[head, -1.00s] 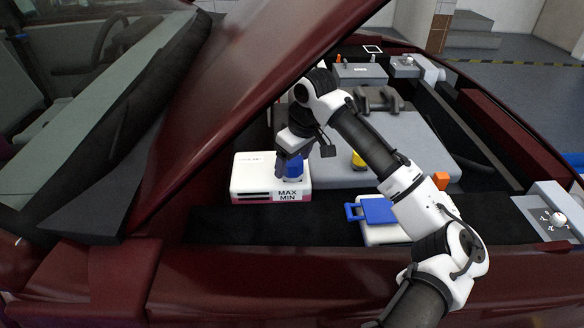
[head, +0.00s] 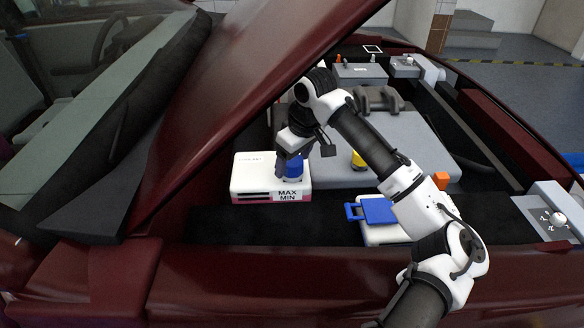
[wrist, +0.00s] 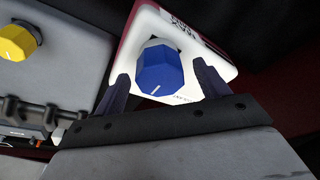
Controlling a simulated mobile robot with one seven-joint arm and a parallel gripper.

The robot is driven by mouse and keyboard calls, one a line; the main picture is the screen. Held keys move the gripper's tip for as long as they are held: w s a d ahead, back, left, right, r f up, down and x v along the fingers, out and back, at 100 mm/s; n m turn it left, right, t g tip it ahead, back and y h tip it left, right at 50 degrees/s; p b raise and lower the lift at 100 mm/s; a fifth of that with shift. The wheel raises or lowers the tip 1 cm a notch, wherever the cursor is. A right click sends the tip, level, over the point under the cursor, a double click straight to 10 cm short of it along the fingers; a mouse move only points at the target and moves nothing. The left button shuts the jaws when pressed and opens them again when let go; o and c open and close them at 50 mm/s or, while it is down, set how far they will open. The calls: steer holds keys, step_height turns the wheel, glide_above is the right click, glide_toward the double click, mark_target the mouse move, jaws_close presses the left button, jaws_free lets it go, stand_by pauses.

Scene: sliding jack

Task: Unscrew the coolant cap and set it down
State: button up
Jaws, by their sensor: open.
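The blue coolant cap (head: 293,169) sits on top of the white coolant tank (head: 250,178), whose front is marked MAX and MIN. In the wrist view the cap (wrist: 160,71) shows a faceted rim and a white line on its top. My gripper (wrist: 163,82) is open, with one dark finger on each side of the cap. A gap shows between the cap and the right finger, and the left finger also looks apart from it. In the head view my gripper (head: 292,163) is over the tank and partly hides the cap.
A yellow cap (head: 358,159) is on the grey engine cover (head: 400,140) to the right. A white container with a blue lid (head: 379,210) stands nearer the front. The raised hood (head: 230,100) slopes close on the left. The black surface in front of the tank is bare.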

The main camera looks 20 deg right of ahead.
steer(key=v, duration=1.3)
steer(key=shift+r, duration=0.3)
